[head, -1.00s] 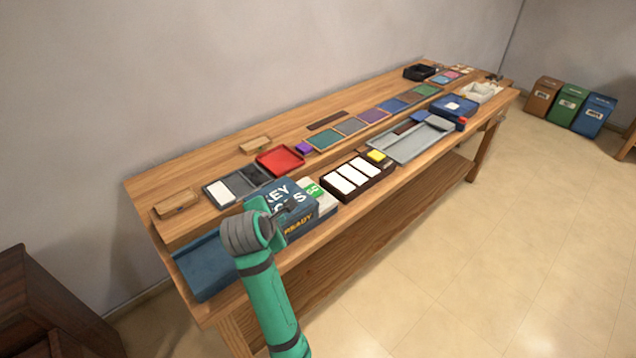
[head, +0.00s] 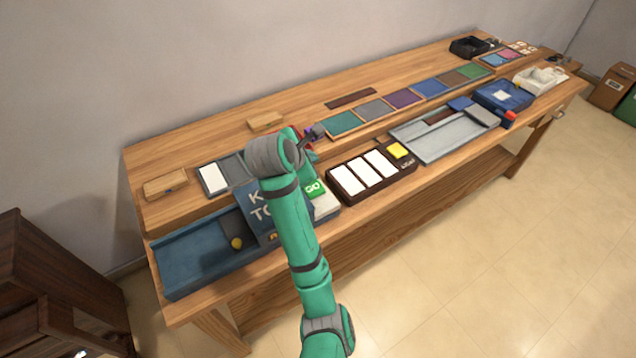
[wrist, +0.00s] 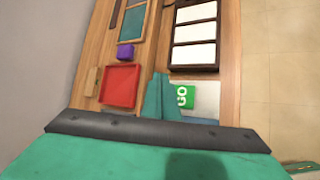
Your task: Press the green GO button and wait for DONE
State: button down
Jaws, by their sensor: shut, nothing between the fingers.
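The green GO button (head: 314,189) sits on a pale block at the right end of a blue box (head: 262,208) with white lettering. My arm covers part of that box, and its small display is mostly hidden. My gripper (head: 316,132) is shut and empty, past the button toward the back of the table in the head view. In the wrist view the GO button (wrist: 185,95) shows uncovered, right beside a teal part of my gripper. No DONE text is readable.
A red tray (wrist: 120,86) and purple block (wrist: 125,51) lie behind. A blue trough (head: 190,255) with a yellow round piece is at left.

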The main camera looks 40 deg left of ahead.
aim_at(311, 191)
jog(key=shift+s, duration=0.2)
jog(key=shift+f, duration=4.4)
jog(key=shift+f, duration=0.15)
jog(key=shift+f, duration=0.3)
jog(key=shift+f, duration=0.5)
jog(key=shift+r, duration=0.95)
